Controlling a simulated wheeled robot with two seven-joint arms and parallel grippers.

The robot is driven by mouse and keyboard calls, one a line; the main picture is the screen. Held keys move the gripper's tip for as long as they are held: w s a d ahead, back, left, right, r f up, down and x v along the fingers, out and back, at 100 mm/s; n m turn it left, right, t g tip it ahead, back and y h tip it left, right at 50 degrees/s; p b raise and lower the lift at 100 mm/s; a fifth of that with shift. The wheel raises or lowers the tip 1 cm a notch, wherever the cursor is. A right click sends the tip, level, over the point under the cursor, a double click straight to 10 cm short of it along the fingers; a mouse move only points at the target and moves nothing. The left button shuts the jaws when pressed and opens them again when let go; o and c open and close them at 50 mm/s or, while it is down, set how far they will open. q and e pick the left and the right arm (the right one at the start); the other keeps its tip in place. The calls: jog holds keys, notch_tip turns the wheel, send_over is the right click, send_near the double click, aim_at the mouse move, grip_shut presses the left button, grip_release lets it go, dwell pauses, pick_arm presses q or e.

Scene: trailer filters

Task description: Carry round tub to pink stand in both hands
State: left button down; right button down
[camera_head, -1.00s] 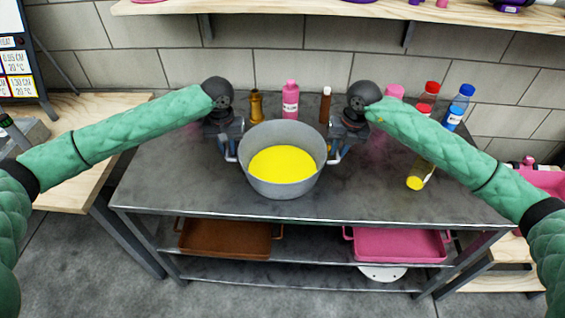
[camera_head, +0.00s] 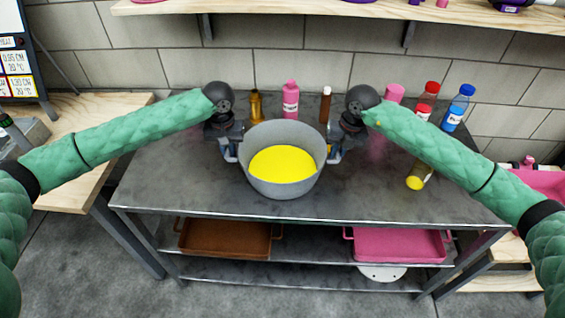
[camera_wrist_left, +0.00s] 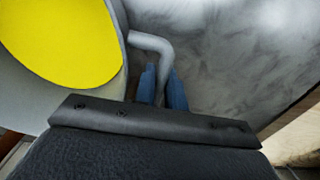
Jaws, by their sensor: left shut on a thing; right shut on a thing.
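The round tub (camera_head: 284,186) is a grey pot with yellow contents, upright near the front middle of the dark metal table. It looks to be on the tabletop. My left gripper (camera_head: 230,152) is shut on its left handle. In the left wrist view that handle (camera_wrist_left: 152,42) runs between the blue fingers (camera_wrist_left: 162,88). My right gripper (camera_head: 338,152) is shut on the right handle, which is mostly hidden by the fingers. I cannot make out for certain which pink thing is the stand; a pink tray-like object (camera_head: 543,182) shows at the right edge.
The metal table (camera_head: 180,185) has clear room left of the tub and front right. Behind stand a brass-coloured item (camera_head: 256,104), a pink bottle (camera_head: 290,98) and a brown one (camera_head: 325,105). Red-capped (camera_head: 426,100) and blue-capped bottles (camera_head: 458,107) stand right. Brown (camera_head: 228,238) and pink trays (camera_head: 400,245) lie below.

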pick_arm(q)
jog(key=shift+r, duration=0.1)
pick_arm(e)
jog(key=shift+r, duration=0.15)
